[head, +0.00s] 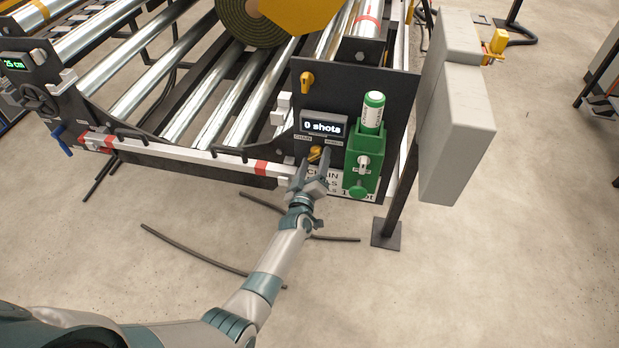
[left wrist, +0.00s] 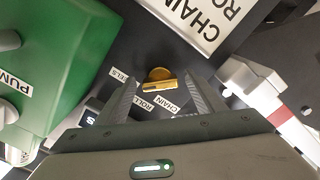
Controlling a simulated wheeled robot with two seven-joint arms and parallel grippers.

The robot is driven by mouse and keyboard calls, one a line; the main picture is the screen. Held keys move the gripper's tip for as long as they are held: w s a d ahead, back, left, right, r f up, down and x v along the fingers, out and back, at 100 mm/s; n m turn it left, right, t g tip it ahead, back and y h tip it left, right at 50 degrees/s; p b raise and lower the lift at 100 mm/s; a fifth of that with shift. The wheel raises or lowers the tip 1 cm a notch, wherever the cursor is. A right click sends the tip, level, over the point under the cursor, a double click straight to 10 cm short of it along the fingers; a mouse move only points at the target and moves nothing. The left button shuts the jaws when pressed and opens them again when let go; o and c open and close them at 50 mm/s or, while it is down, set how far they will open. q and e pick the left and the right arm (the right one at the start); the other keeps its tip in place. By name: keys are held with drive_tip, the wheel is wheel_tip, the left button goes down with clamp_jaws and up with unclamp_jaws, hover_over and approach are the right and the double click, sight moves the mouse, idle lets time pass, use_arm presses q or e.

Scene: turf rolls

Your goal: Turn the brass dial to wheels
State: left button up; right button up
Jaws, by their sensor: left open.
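The brass dial (head: 315,153) sits low on the dark control panel (head: 345,75), below a display reading "0 shots" (head: 323,125). In the left wrist view the dial (left wrist: 159,75) is a round brass knob with a raised bar; which label it points to I cannot tell. Around it are small labels: one ending in "ELS" (left wrist: 119,74), partly cut by a finger, and others reading "ROLLS" and "CHAIN" (left wrist: 182,107). My left gripper (head: 309,164) is open in front of the dial, which shows between its fingertips (left wrist: 162,84). Contact is not visible. My right gripper is not in view.
A green holder (head: 365,150) with a white and green bottle (head: 373,112) is right of the dial. Another yellow knob (head: 307,82) is higher on the panel. A white and red rail (head: 205,158) runs left. A grey box on a post (head: 455,130) stands right.

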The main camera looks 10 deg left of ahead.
use_arm(q)
drive_tip(key=s, duration=1.7)
drive_tip(key=shift+s+b, duration=0.15)
drive_tip(key=shift+b, duration=0.3)
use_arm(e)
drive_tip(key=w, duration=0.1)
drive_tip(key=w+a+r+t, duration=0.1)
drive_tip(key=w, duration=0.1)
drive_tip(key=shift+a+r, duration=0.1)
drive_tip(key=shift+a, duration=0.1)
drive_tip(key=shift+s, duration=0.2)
